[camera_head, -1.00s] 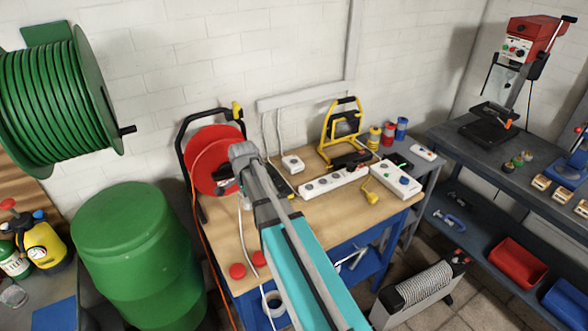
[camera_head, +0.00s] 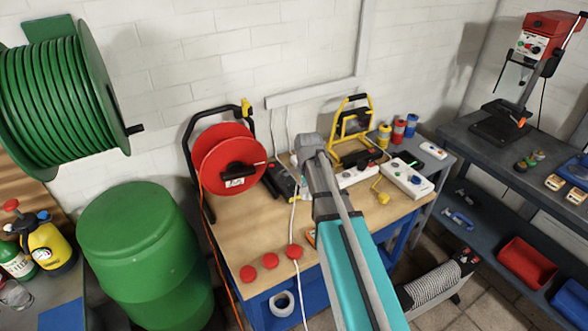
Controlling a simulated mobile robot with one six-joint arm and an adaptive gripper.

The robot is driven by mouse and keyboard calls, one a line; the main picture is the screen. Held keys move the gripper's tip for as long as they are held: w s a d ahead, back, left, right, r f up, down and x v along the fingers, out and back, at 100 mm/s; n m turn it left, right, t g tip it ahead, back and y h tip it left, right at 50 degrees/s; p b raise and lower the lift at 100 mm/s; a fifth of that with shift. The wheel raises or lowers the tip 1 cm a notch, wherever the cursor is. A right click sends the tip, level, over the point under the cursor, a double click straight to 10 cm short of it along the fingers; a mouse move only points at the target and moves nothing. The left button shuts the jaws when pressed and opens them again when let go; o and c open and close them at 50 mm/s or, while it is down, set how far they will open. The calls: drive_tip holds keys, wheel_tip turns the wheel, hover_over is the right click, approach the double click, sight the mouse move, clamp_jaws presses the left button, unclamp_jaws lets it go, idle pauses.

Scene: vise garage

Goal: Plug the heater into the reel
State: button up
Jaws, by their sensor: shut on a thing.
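The red cable reel (camera_head: 222,158) stands upright in a black frame at the back left of the wooden bench (camera_head: 232,225). Its dark socket hub faces me. The wrist end of my gripper (camera_head: 308,150) is above the bench, to the right of the reel and apart from it in the picture. My own wrist hides the fingers and what they hold. A white cord (camera_head: 292,222) runs up from the bench's front to just under my wrist; its plug is hidden. The heater (camera_head: 435,288), ribbed and dark-ended, stands on the floor at lower right.
White power strips (camera_head: 407,178) and a yellow work lamp (camera_head: 350,128) stand to the right of my wrist. Red round caps (camera_head: 270,261) line the bench's front edge. A green drum (camera_head: 145,250) is at the left. The bench before the reel is clear.

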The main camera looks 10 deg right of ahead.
drive_tip(key=shift+a, duration=0.1)
idle(0.3)
drive_tip(key=n+b, duration=0.1)
drive_tip(key=b, duration=0.1)
hover_over(293, 187)
drive_tip(key=shift+a+f, duration=0.1)
drive_tip(key=shift+f, duration=0.8)
drive_tip(key=shift+s, duration=0.1)
drive_tip(key=shift+f, duration=0.15)
drive_tip(key=shift+f+b, duration=2.75)
drive_tip(key=shift+b, duration=0.1)
drive_tip(key=shift+f+b, duration=0.6)
drive_tip(key=o, duration=1.1)
